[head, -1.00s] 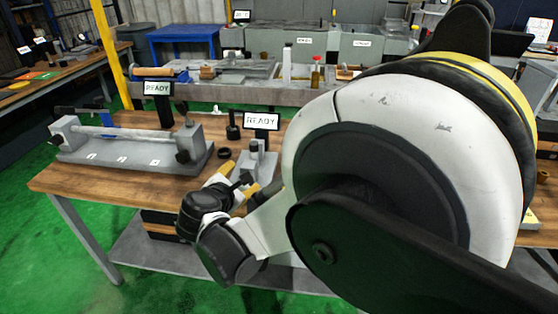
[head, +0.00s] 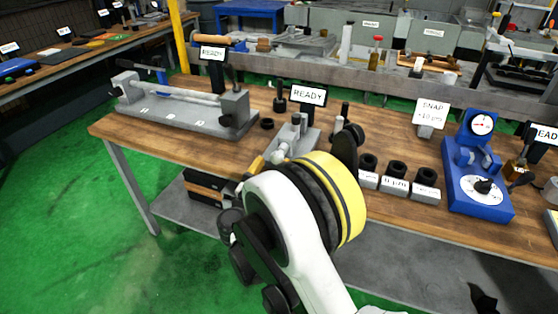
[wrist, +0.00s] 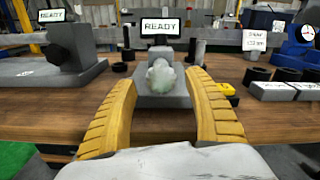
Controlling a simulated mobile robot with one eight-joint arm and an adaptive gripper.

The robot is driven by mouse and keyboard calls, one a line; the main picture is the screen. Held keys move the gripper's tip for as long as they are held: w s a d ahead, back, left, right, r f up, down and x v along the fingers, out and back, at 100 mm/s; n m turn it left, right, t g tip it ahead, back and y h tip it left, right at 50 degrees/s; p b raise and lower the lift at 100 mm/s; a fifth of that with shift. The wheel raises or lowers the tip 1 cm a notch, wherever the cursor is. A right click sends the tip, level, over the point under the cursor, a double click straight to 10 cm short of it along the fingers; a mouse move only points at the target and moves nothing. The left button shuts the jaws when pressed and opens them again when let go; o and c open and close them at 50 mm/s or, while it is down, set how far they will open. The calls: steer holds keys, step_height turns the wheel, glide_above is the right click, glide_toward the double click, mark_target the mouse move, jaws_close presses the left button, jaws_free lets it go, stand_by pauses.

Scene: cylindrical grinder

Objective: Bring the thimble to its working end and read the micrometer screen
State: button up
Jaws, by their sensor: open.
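The micrometer's grey stand (head: 304,134) sits near the front edge of the wooden bench, with its base also in the wrist view (wrist: 165,99). Its thimble, a pale rounded end (wrist: 160,77), points at the wrist camera; in the head view it is small and partly hidden by my arm. The micrometer screen (head: 308,95) reads READY, also in the wrist view (wrist: 160,27). My gripper (wrist: 159,71) is open, its yellow fingers left and right of the thimble with visible gaps. In the head view only a bit of yellow finger shows beside my arm.
A grey bench fixture (head: 188,110) with its own READY screen (head: 212,54) stands on the left. Dark rings on labelled grey blocks (head: 395,187) and a blue dial gauge (head: 478,180) stand on the right. A black post (head: 280,98) and a ring (head: 267,123) are close by.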

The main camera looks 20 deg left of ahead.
mark_target(276, 160)
steer(key=shift+w+d+b, duration=0.15)
steer(key=shift+w+b, duration=0.25)
steer(key=shift+w, duration=1.4)
steer(key=shift+c, duration=0.3)
steer(key=c, duration=1.1)
steer(key=shift+c, duration=0.2)
